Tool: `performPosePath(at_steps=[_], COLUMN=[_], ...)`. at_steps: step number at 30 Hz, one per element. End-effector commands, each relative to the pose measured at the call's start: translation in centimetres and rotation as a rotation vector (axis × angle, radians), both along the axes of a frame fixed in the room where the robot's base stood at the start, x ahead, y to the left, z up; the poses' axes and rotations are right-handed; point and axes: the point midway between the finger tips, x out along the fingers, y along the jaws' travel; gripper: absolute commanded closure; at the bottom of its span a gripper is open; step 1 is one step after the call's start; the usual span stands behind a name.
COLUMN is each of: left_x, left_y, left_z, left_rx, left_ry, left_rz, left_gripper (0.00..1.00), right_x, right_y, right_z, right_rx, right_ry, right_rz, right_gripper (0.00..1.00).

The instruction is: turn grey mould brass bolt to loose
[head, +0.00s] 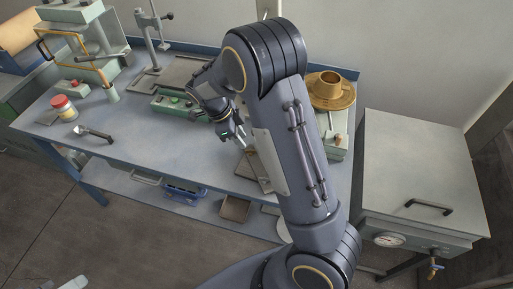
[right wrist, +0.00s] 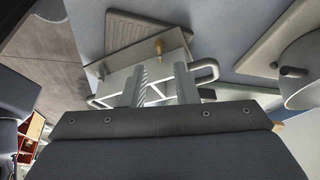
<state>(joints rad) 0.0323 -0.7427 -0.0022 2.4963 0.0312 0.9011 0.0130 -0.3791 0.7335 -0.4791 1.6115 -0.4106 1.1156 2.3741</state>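The grey mould (right wrist: 125,73) shows in the right wrist view as a box with a loop handle at each side. A brass bolt (right wrist: 159,46) stands up at its far edge, beyond my fingertips. My right gripper (right wrist: 159,78) is open, its two ribbed fingers apart, with pale ribs of the mould visible between them. I cannot tell whether the fingers touch the mould. The bolt is clear of both fingers. In the head view my right gripper (head: 236,134) is over the bench, and my arm hides most of the mould. My left gripper cannot be made out.
The blue-grey bench (head: 130,145) holds a green device (head: 172,106), a stand (head: 152,42), a jar (head: 64,108) and a dark-handled tool (head: 93,133). A brass funnel-like part (head: 329,91) stands behind my arm. A grey cabinet (head: 420,175) is at right. The bench's front left is mostly clear.

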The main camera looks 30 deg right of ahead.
Motion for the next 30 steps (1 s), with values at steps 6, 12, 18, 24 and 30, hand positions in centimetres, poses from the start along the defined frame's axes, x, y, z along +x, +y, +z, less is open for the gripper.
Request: performPosePath(at_steps=[6, 12, 18, 24, 30], left_x=[0.0, 0.0, 0.0, 0.0, 0.0], left_y=[0.0, 0.0, 0.0, 0.0, 0.0], left_z=[0.6, 0.7, 0.7, 0.7, 0.7], left_rx=[0.0, 0.0, 0.0, 0.0, 0.0], left_ry=[0.0, 0.0, 0.0, 0.0, 0.0], left_rz=[0.0, 0.0, 0.0, 0.0, 0.0], left_gripper=[0.68, 0.68, 0.68, 0.68, 0.68], right_x=[-0.9, -1.1, -1.2, -1.2, -1.2], right_y=[-1.2, -1.7, -1.8, -1.8, -1.8], right_z=[-3.2, -4.8, -5.0, -5.0, -4.9], right_rx=[0.0, 0.003, 0.003, 0.003, 0.003], right_ry=[0.006, 0.002, 0.002, 0.001, 0.001], right_rz=[-0.002, 0.0, 0.0, 0.0, 0.0], right_gripper=[0.73, 0.73, 0.73, 0.89, 1.0])
